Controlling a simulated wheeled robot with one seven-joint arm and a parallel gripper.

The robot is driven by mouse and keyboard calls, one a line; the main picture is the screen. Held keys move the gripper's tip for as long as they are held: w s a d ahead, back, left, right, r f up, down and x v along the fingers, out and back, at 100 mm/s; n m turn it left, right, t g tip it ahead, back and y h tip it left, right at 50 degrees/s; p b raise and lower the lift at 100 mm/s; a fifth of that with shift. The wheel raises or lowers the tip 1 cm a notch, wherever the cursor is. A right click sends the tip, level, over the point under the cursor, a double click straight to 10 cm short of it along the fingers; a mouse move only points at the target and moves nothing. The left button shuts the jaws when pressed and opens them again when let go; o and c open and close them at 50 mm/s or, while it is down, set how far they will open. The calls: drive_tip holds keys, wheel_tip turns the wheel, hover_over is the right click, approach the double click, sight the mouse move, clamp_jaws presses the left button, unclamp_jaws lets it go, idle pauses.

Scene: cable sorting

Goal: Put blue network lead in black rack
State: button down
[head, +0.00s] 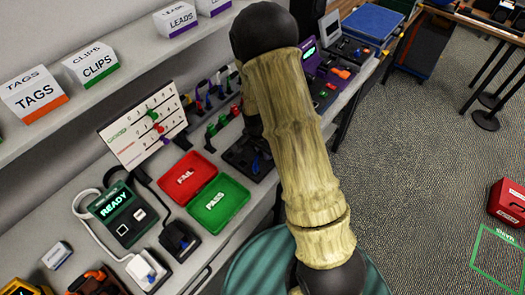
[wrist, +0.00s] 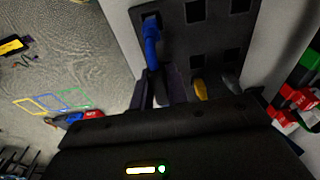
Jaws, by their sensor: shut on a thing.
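The blue network lead (wrist: 151,45) shows in the wrist view, its upper end at a square opening near the upper left of the black rack (wrist: 175,47). I cannot tell how deep that end sits. My gripper (wrist: 160,88) is shut on the lead's lower part, close in front of the rack; the dark fingers partly hide the grip. In the head view the black rack (head: 238,157) lies on the bench beside my arm, with a bit of blue on it. My arm hides the gripper there.
A green PASS tray (head: 218,218) and red FAIL tray (head: 188,178) lie left of the rack. A READY tester (head: 122,215) with cables stands further left. Small colored clips and dark holders (head: 215,100) stand behind. A yellow piece (wrist: 200,90) is near my fingers.

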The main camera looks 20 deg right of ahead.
drive_tip(key=shift+f+b, duration=0.5)
drive_tip(key=shift+f, duration=0.25)
idle(1.0)
drive_tip(key=c, duration=1.3)
unclamp_jaws()
drive_tip(key=shift+o, duration=0.5)
drive_tip(key=o, duration=0.5)
drive_tip(key=shift+r+p, duration=2.95)
drive_tip(key=shift+r, duration=1.1)
